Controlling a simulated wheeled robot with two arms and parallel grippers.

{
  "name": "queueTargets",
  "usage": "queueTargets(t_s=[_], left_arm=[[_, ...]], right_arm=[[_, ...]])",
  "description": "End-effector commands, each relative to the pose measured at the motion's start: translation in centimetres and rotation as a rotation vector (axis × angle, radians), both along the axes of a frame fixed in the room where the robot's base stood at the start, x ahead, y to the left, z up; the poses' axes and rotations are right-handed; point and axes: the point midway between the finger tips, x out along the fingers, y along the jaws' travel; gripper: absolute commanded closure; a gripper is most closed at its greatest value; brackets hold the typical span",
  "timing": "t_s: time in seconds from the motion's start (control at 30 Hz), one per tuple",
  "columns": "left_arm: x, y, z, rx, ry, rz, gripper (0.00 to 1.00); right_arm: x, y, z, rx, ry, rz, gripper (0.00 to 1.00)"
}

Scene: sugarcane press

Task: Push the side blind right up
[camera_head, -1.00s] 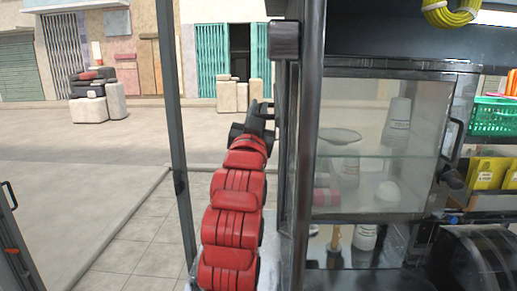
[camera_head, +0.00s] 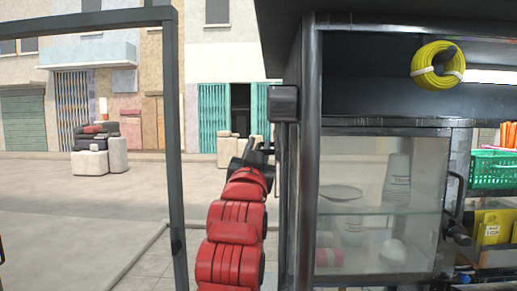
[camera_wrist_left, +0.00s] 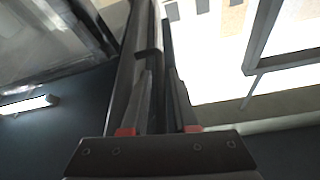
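My left gripper (camera_head: 257,150) is at the end of my red arm, beside a dark upright post (camera_head: 305,170) of the stall. In the left wrist view its two fingers (camera_wrist_left: 163,85) stand apart, with a dark bar (camera_wrist_left: 147,30) reaching up past their tips. Whether they touch it I cannot tell. A thin dark frame (camera_head: 178,120) with a top bar stands left of my arm; a similar frame shows in the left wrist view (camera_wrist_left: 285,60). I cannot tell for sure which part is the right side blind. My right gripper is not in view.
A glass cabinet (camera_head: 380,210) with cups and a plate stands right of the post. A yellow coil (camera_head: 437,66) hangs above it, and a green basket (camera_head: 493,169) is at far right. Open pavement (camera_head: 80,215) lies to the left.

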Motion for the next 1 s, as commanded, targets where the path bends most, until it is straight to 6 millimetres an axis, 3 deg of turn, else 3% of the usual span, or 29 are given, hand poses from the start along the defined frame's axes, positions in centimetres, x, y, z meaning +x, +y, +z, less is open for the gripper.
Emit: queueTargets(t_s=[0.2,0.37,0.8,1.0], left_arm=[[-0.2,0.0,-0.2,0.0,0.0,0.0,0.73],[-1.8,0.1,-1.1,0.0,-0.002,0.0,0.73],[-12.0,1.1,-5.2,-0.001,-0.004,-0.001,0.73],[-15.0,1.4,-6.6,-0.001,-0.004,-0.001,0.73]], right_arm=[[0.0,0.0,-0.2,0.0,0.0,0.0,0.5],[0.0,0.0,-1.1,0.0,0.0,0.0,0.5],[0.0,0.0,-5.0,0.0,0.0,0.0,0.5],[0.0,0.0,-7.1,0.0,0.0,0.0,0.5]])
